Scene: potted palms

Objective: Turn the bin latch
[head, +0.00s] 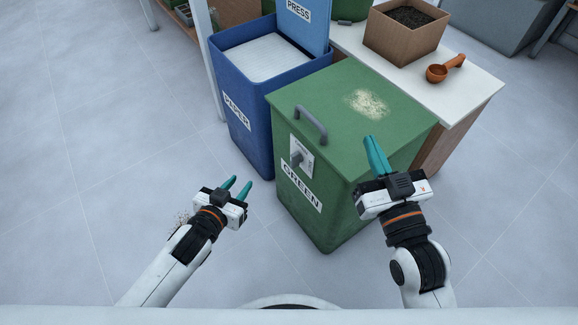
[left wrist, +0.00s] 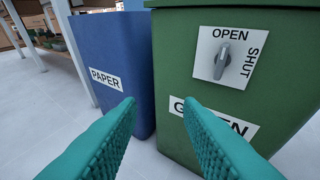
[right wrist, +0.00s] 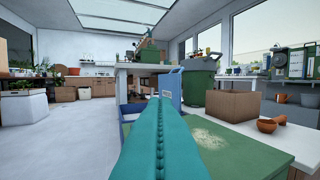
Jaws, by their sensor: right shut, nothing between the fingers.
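The green bin (head: 355,125) stands in front of me with its lid down, labelled GREEN. Its latch is a grey knob (head: 297,158) on a white plate (left wrist: 243,70) on the bin's front. In the left wrist view the knob (left wrist: 221,62) stands nearly upright below the word OPEN; SHUT is printed at the right. My left gripper (head: 240,181) is open and empty, left of the bin and apart from the latch. My right gripper (head: 372,140) is shut and empty, above the right part of the lid in the head view.
A blue PAPER bin (head: 240,115) with its lid raised stands at the left of the green bin. Behind is a white-topped bench (head: 470,85) with a box of soil (head: 405,30) and an orange scoop (head: 445,68). A grey handle (head: 310,124) rises from the green lid.

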